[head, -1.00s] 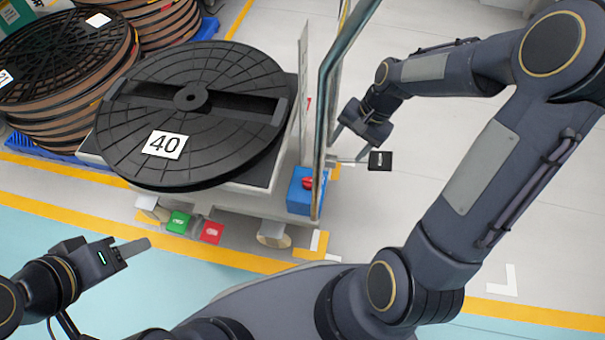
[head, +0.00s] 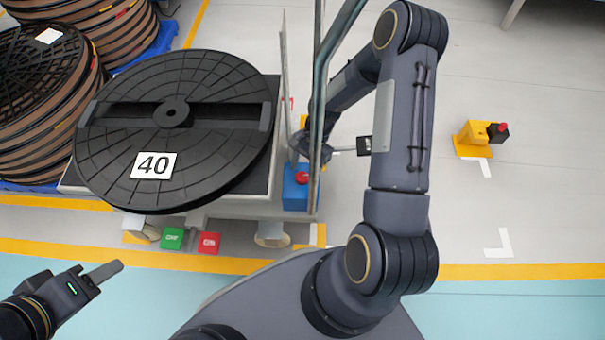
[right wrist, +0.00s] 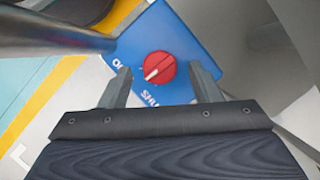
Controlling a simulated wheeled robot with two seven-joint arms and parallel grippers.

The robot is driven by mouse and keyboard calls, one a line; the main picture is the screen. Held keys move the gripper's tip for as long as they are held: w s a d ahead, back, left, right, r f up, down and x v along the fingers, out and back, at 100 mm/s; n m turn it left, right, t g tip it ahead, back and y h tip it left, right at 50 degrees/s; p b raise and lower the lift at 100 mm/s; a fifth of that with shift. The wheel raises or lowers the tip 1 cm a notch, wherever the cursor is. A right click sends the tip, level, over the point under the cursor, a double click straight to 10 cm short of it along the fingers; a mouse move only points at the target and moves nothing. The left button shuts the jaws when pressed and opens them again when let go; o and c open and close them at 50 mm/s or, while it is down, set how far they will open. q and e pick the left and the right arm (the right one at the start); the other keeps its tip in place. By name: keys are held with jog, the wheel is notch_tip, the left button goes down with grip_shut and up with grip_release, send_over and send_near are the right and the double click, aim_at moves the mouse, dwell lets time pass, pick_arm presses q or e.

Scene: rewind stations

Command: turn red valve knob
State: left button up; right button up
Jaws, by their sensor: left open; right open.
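The red valve knob (head: 302,178) sits on top of a blue box (head: 295,196) at the cart's right front corner. In the right wrist view the round red knob (right wrist: 160,67) has a white pointer line and lies on the blue plate (right wrist: 190,42) with partly hidden lettering. My right gripper (right wrist: 163,85) is open, its two fingers on either side of the knob in that view, apart from it. In the head view the right gripper is largely hidden behind the metal post. My left gripper (head: 105,272) appears at the lower left, away from the knob, and is empty.
A metal post (head: 322,100) rises close beside the knob and crosses the right wrist view's upper left. A black reel marked 40 (head: 215,150) lies on the cart. Green (head: 172,238) and red (head: 209,243) pedals sit below. A yellow stand (head: 473,139) is at right.

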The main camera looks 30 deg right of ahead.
jog(key=shift+x, duration=0.8)
jog(key=c, duration=1)
